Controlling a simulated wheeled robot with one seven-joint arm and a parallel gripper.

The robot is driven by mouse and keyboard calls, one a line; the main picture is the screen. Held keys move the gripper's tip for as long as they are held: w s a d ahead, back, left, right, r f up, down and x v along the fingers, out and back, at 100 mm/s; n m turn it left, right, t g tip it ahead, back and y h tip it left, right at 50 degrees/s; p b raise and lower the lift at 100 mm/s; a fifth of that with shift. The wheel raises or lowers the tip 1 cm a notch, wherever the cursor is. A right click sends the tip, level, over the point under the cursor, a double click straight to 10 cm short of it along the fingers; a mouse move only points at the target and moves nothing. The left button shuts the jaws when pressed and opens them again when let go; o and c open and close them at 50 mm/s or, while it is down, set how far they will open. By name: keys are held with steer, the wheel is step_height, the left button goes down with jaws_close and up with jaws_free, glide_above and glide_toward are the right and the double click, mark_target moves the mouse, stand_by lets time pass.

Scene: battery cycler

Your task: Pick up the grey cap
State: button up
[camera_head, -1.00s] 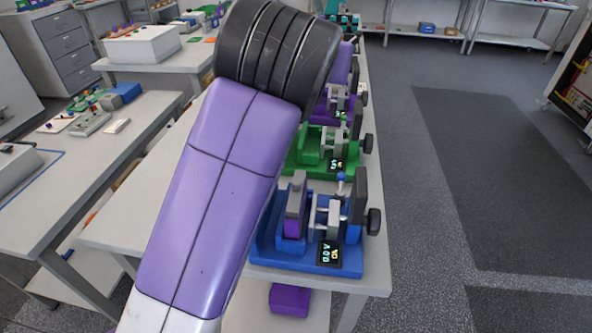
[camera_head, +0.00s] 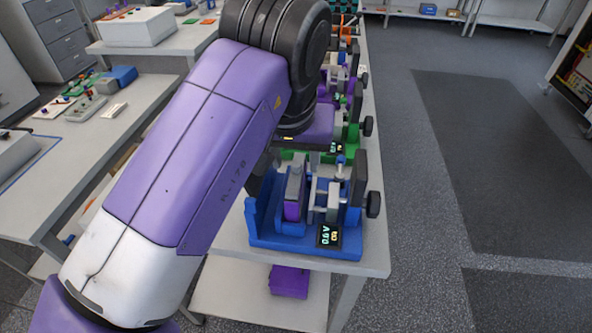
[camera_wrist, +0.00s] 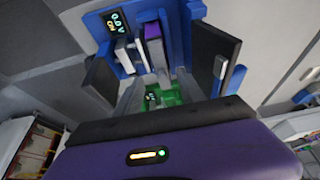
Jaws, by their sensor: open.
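The grey cap (camera_head: 294,182) sits on top of a purple block (camera_head: 292,211) in the blue cycler (camera_head: 300,246) at the near end of the bench. In the wrist view the cap (camera_wrist: 157,55) shows as a grey piece against the purple block (camera_wrist: 152,31). My gripper (camera_wrist: 163,72) is open, with a dark finger on each side of the picture. The cap lies between and beyond the fingers, and nothing is held. In the head view my purple hand is just behind the blue cycler, and my arm hides the fingers.
A grey clamp with rods (camera_head: 326,195) and a dark upright plate with a knob (camera_head: 373,204) stand right of the cap. A green cycler (camera_head: 352,140) is close behind. A purple box (camera_head: 289,281) lies on the lower shelf. The floor at right is clear.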

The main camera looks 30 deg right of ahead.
mark_target(295, 169)
steer(key=shift+x, duration=2.3)
steer(key=shift+w, duration=0.1)
jaws_close()
